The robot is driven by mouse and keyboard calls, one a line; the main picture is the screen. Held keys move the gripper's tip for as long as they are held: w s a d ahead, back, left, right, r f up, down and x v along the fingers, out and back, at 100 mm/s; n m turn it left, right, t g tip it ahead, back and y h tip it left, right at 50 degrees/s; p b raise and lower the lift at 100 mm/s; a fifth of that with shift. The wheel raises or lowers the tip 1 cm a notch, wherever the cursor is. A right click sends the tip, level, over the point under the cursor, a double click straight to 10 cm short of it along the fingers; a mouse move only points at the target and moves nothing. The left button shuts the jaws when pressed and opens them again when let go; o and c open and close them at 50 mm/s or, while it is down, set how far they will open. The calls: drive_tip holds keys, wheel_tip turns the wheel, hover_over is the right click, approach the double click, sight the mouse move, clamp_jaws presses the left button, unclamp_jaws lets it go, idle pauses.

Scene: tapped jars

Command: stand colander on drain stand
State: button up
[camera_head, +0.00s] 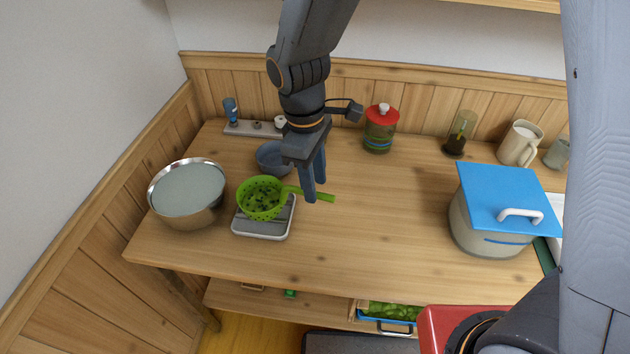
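The green colander (262,199) is at the left of the table, with dark spots showing inside its bowl. Its handle (325,197) points right. The colander overlaps a low grey and white platform (275,224), which looks like the drain stand. I cannot tell whether it rests there or hangs just above. The bowl covers the platform's back left part. My gripper (315,192) points down at the handle, one finger in front of it and the other behind. I cannot tell whether the fingers press on it.
A metal bowl (187,218) stands close left of the colander. A blue-grey bowl (266,156) is just behind. A red-lidded jar (380,137), mug (513,142) and dark-based glass (455,149) line the back. A blue-lidded pot (475,236) stands right. The table's middle is clear.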

drive_tip(key=shift+w+a+r+p, duration=0.1)
drive_tip(key=shift+a+r+p, duration=0.05)
drive_tip(key=shift+r+p, duration=1.1)
drive_tip(key=shift+a+r+p, duration=0.1)
drive_tip(key=shift+r+p, duration=0.85)
drive_tip(key=shift+r, duration=0.55)
wheel_tip(320, 180, up, 8)
drive_tip(key=b, duration=0.2)
drive_tip(key=shift+w+a+f+b, duration=0.15)
drive_tip(key=shift+a+b, duration=0.15)
drive_tip(key=shift+a, duration=0.1)
